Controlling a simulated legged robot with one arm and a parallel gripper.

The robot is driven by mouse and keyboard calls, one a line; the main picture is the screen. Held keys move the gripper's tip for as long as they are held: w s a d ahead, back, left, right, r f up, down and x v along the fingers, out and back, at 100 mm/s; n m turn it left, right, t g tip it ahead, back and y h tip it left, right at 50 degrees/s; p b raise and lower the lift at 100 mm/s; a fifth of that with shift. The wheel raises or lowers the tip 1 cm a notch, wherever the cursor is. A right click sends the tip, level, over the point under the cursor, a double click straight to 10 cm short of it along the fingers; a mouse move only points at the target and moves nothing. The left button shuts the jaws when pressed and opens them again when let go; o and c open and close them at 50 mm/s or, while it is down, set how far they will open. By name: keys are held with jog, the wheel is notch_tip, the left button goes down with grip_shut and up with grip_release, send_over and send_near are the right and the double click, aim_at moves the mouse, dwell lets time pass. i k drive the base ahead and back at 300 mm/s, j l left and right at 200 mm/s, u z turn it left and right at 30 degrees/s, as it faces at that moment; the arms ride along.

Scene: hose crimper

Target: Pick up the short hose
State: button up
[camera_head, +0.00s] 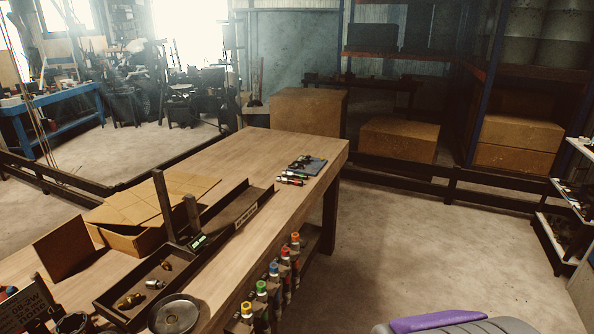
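I cannot single out the short hose with certainty. On the far end of the wooden workbench (262,160) lie small dark pieces (302,162) beside a dark blue-grey cloth or mat (314,166). They are too small to identify. Several small coloured-end tubes or markers (292,179) lie just in front of them. A long dark tray (243,217) holds brass and silver fittings (155,284) at its near end, with a dark upright post over it. My gripper is not in view.
A round metal disc (173,313) sits at the bench's near end. An open cardboard box (150,205) stands left of the tray. Coloured-cap bottles (273,268) line the bench's right side. Shelves (570,205) stand at far right.

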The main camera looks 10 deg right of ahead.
aim_at(291, 174)
jog(key=i+u, duration=0.1)
jog(key=u, duration=0.35)
jog(key=i+l+u, duration=0.8)
jog(key=i+l, duration=0.15)
jog(key=l, duration=0.2)
jog(key=i+l, duration=0.25)
jog(key=l, duration=0.15)
jog(key=i+l, duration=0.2)
jog(key=l, duration=0.15)
